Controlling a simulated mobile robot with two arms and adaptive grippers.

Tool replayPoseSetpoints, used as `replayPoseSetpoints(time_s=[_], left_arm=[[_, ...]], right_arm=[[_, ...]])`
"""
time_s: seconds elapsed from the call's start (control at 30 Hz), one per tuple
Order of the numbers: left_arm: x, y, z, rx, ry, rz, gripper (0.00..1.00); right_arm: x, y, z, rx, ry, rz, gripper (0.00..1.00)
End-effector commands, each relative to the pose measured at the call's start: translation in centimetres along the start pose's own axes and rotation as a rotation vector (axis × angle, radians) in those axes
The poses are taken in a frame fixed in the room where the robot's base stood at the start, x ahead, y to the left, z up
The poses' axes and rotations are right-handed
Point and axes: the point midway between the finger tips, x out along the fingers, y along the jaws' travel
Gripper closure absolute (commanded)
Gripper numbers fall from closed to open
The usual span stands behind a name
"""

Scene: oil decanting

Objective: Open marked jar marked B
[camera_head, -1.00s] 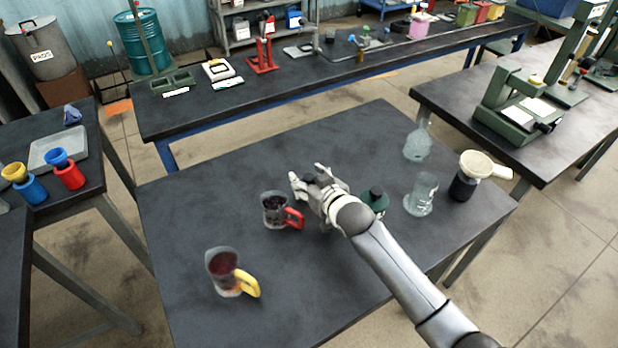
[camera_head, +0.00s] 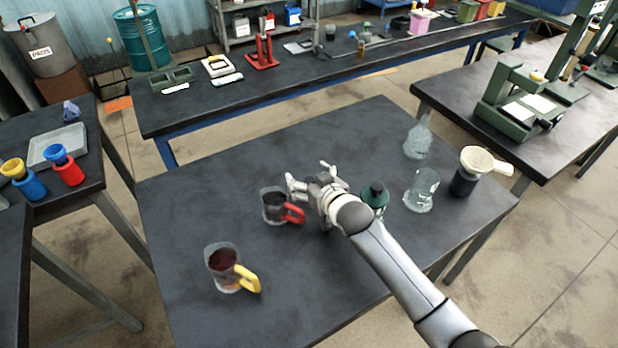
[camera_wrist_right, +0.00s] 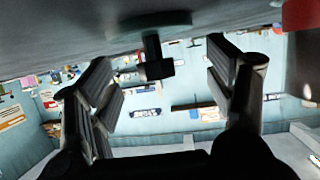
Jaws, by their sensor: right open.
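A small green jar with a dark top (camera_head: 375,196) stands on the dark middle table, partly behind my right forearm. A clear glass vessel with a small pale mark (camera_head: 421,190) stands to its right. I cannot read a letter B on either. My right gripper (camera_head: 309,176) is open and empty above the table, between a mug with a red handle (camera_head: 273,207) and the green jar. In the right wrist view its spread fingers show, with a dark stubby part (camera_wrist_right: 153,58) under a teal disc (camera_wrist_right: 150,26) between them. My left gripper is not in view.
A mug of dark red liquid with a yellow handle (camera_head: 223,268) stands front left. A clear flask (camera_head: 417,142) and a dark jar with a cream funnel (camera_head: 466,180) stand on the right. The table's back left is clear.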

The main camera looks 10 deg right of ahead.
Motion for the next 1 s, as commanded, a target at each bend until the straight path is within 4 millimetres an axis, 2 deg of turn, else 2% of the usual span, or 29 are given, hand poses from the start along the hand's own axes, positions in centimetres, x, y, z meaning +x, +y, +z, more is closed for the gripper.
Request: replayPoseSetpoints(time_s=[0.13, 0.27, 0.33, 0.7, 1.0], left_arm=[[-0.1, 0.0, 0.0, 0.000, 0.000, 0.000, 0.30], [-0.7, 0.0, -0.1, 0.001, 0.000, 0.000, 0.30], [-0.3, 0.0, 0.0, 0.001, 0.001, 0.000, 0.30], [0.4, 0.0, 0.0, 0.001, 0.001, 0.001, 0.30], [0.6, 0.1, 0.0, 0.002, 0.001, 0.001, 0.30]], right_arm=[[-0.1, 0.0, 0.1, 0.000, -0.004, 0.000, 0.24], [-0.6, 0.0, -1.3, 0.000, -0.002, 0.000, 0.24], [-1.1, 0.0, -0.8, 0.000, -0.003, 0.000, 0.24], [-6.1, 0.0, -0.9, 0.001, -0.002, 0.000, 0.24], [-7.9, 0.0, -1.0, 0.001, -0.002, 0.001, 0.24]])
